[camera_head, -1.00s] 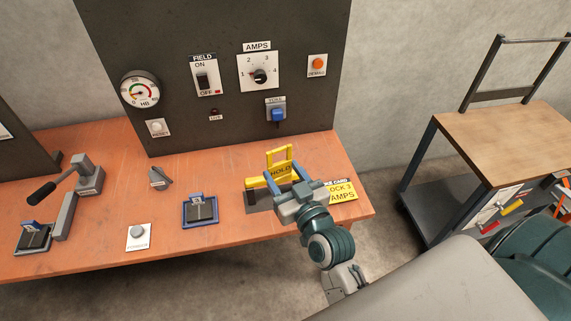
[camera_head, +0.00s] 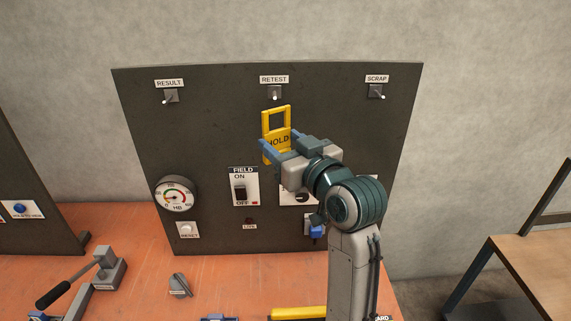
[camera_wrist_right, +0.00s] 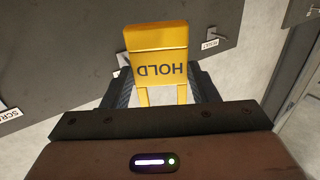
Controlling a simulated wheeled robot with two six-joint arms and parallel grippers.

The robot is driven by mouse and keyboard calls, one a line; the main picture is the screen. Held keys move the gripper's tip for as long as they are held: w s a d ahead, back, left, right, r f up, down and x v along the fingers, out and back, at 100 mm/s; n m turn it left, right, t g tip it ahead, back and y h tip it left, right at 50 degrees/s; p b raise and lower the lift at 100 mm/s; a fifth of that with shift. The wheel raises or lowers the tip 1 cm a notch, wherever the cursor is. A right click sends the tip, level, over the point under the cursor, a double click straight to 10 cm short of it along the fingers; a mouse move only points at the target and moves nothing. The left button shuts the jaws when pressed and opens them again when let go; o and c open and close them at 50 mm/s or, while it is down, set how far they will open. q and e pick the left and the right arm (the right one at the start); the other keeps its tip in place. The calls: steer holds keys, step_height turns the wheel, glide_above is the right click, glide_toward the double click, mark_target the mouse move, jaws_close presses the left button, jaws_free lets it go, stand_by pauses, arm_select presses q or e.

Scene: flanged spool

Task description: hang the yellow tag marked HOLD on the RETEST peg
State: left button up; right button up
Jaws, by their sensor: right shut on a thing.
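The yellow tag marked HOLD (camera_head: 277,139) is upright in front of the dark panel, its open loop at the top. My right gripper (camera_head: 276,152) is shut on its lower part. The RETEST peg (camera_head: 275,95) sticks out of the panel under its RETEST label, just above the tag's loop. The tag appears apart from the peg. In the right wrist view the tag (camera_wrist_right: 158,68) shows between the two fingers with its lettering upside down; the RETEST peg cannot be made out there. My left gripper is not in view.
The RESULT peg (camera_head: 170,97) is at the panel's upper left and the SCRAP peg (camera_head: 376,92) at its upper right. A gauge (camera_head: 176,196) and the FIELD switch (camera_head: 241,188) sit lower on the panel. The orange bench (camera_head: 220,285) lies below.

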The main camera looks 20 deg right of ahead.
steer(key=shift+r, duration=0.2)
steer(key=shift+w+b, duration=0.35)
steer(key=shift+w, duration=0.05)
steer(key=shift+w+d+f+b, duration=0.1)
steer(key=shift+w+d+b, duration=0.25)
steer(key=shift+w, duration=0.5)
steer(key=shift+w+d+f+b, duration=0.2)
steer(key=shift+w+b, duration=0.2)
steer(key=shift+w, duration=0.4)
steer(key=shift+w+d+f+b, duration=0.1)
steer(key=shift+w+d+b, duration=0.25)
steer(key=shift+w, duration=0.5)
steer(key=w, duration=0.2)
steer(key=w+d+b, duration=0.1)
steer(key=w, duration=0.2)
steer(key=shift+w+d+f, duration=0.25)
steer(key=shift+w+f, duration=0.05)
steer(key=shift+w, duration=0.1)
steer(key=o, duration=1)
